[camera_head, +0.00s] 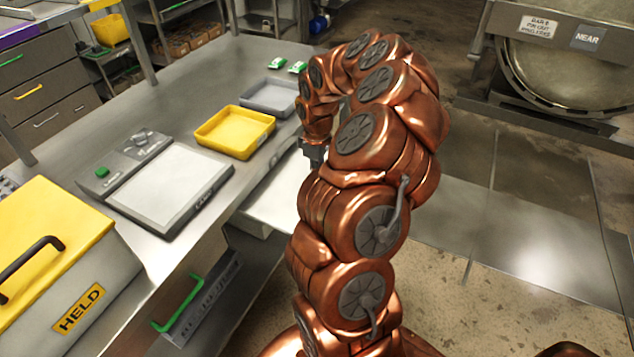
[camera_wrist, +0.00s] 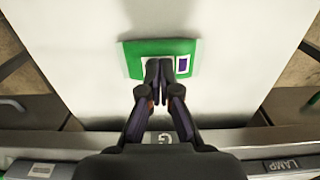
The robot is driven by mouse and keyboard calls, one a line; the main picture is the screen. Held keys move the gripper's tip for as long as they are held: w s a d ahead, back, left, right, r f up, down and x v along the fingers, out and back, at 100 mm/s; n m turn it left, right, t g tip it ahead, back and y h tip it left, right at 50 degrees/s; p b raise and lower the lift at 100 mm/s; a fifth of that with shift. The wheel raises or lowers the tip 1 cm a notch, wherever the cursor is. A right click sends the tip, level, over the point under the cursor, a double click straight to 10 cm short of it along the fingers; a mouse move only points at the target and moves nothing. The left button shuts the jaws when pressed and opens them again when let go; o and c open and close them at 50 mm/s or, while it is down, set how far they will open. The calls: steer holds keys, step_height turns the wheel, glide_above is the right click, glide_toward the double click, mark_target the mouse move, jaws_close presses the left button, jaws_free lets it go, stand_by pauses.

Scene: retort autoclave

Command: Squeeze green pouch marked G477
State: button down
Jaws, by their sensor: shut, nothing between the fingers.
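A green pouch (camera_wrist: 191,48) with a white label and a small dark purple mark lies flat on a pale surface in the wrist view. Its code is not readable. My gripper (camera_wrist: 160,68) is shut and empty, with its fingertips over the pouch's near edge and part of its label. I cannot tell whether the fingertips touch the pouch. In the head view my gripper (camera_head: 313,152) is small and partly hidden by my arm, and the pouch under it is not visible. Two other green pouches with white labels, one left (camera_head: 277,63) and one right (camera_head: 297,67), lie at the bench's far end.
A yellow tray (camera_head: 236,151) and a grey tray (camera_head: 246,103) stand on the steel bench. A light panel (camera_head: 172,188) marked LAMP is nearer, and a yellow-lidded HELD box (camera_head: 90,290) stands at lower left. A round autoclave door (camera_head: 570,60) is at upper right.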

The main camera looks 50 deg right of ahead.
steer(key=shift+s+a+f+b, duration=0.1)
steer(key=shift+f+b, duration=0.2)
steer(key=shift+f, duration=0.1)
stand_by(1.4)
steer(key=shift+r, duration=0.1)
steer(key=shift+r+p, duration=0.6)
steer(key=shift+r, duration=1.9)
steer(key=shift+r+p, duration=0.35)
steer(key=shift+r, duration=1.2)
